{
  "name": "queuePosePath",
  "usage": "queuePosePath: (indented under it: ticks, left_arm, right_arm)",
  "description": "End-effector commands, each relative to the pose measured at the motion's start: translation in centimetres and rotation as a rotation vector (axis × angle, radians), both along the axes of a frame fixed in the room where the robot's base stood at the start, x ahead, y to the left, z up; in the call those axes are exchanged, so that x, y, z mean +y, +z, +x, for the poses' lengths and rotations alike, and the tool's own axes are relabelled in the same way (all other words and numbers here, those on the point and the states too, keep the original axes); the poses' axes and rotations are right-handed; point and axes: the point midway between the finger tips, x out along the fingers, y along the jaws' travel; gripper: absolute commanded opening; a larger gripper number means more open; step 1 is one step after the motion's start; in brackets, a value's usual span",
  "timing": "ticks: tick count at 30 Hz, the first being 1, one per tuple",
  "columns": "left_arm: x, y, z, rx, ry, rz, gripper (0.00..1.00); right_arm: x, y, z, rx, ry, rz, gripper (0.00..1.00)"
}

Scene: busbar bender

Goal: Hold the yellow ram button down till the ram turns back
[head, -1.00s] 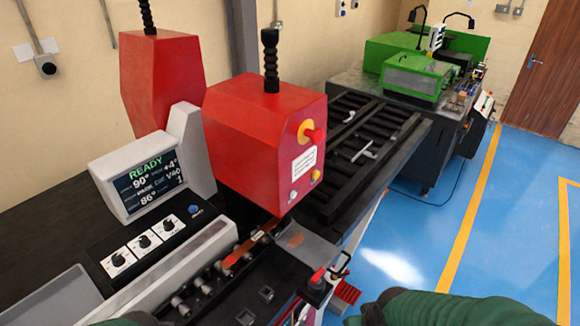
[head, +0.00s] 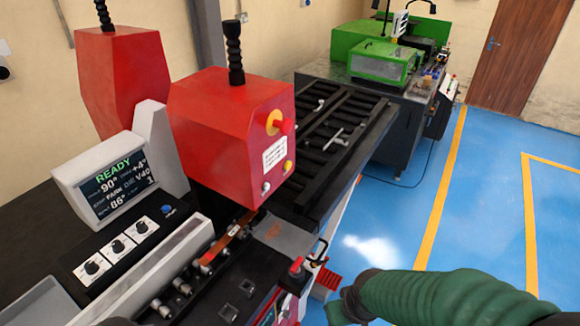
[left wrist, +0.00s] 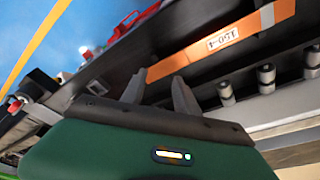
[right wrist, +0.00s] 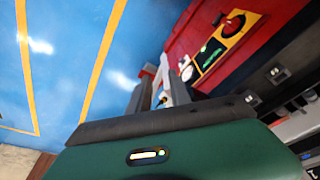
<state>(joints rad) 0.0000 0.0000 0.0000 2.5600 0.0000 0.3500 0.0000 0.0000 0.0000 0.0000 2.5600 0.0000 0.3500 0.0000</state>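The yellow ram button (head: 288,165) is on the right face of the red ram housing (head: 225,135), under a white label and beside a pale button (head: 266,187). Nothing touches it. The screen (head: 113,183) reads READY, with 90° and 86°. A copper busbar (head: 225,245) lies at the tooling below the housing. In the left wrist view, the labelled busbar (left wrist: 222,38) lies beyond my left gripper (left wrist: 158,84), whose fingers are apart and empty. My right gripper (right wrist: 162,82) has its fingers apart and empty, beside the machine's red front; its tips are hidden in the head view.
A red emergency knob with yellow ring (head: 278,122) sits above the label. A black-handled clamp (head: 318,255) stands out at the machine's front corner. A black slatted table (head: 330,130) stretches behind. Blue floor (head: 400,215) is open to the right.

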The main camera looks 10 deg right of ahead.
Motion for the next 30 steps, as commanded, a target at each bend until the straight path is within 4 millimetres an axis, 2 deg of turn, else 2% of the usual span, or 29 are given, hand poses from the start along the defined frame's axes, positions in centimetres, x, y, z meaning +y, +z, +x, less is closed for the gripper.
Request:
queuePosePath:
  ticks: [1,5,30]
  left_arm:
    - [0.00,0.00,0.00,0.000,0.000,0.000,0.36]
    - [0.00,0.00,0.00,0.000,0.000,0.000,0.36]
    - [0.00,0.00,0.00,0.000,0.000,0.000,0.36]
  right_arm:
    - [0.00,0.00,0.00,0.000,0.000,0.000,0.16]
    - [0.00,0.00,0.00,0.000,0.000,0.000,0.00]
    - [0.00,0.00,0.00,0.000,0.000,0.000,0.00]
